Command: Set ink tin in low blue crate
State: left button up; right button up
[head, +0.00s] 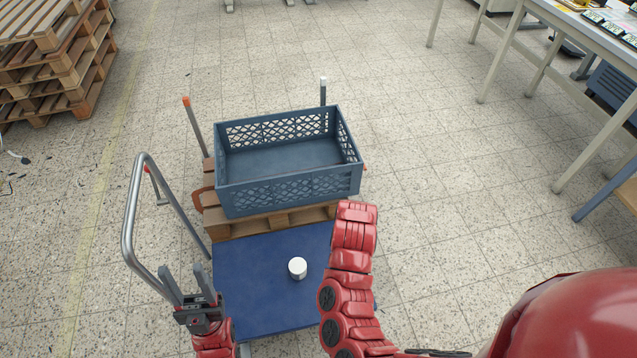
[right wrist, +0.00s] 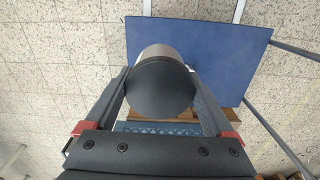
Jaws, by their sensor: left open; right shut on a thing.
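In the right wrist view my right gripper (right wrist: 165,105) is shut on the ink tin (right wrist: 160,90), which has a round dark end and a pale metallic side. The low blue crate (head: 288,190) stands on a wooden pallet in the head view, its inside looking empty. Part of the crate shows beyond the tin in the right wrist view (right wrist: 150,128). In the head view my red right arm reaches up near the crate's front right corner and hides its gripper and held tin. My left gripper (head: 186,285) is open and empty near the cart's handle.
A small white cylinder (head: 297,268) is on the blue platform (head: 250,285) in front of the crate. A grey tubular handle (head: 130,215) and upright posts (head: 195,125) stand around it. Stacked pallets (head: 65,60) are at upper left, tables (head: 560,90) at right.

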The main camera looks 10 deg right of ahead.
aim_at(313, 167)
jog(key=l+z, duration=0.65)
jog(key=z, duration=0.3)
jog(key=i+l+z, duration=0.5)
jog(key=l, duration=0.15)
jog(key=i+l+z, duration=0.5)
jog(key=i+l+u, duration=0.35)
jog(key=i+u, duration=0.2)
jog(key=i+j+u, duration=0.15)
jog(key=u, duration=0.25)
jog(key=i+u, duration=0.7)
jog(key=u, duration=0.15)
jog(key=i+u, duration=0.25)
jog(key=u, duration=0.15)
jog(key=i+l+u, duration=0.25)
jog(key=u, duration=0.15)
jog(key=i+l+u, duration=0.1)
jog(key=i+u, duration=0.3)
jog(key=i+l+u, duration=0.2)
jog(key=i+u, duration=0.25)
jog(key=i+l+u, duration=0.2)
jog(key=u, duration=0.2)
jog(key=l, duration=0.1)
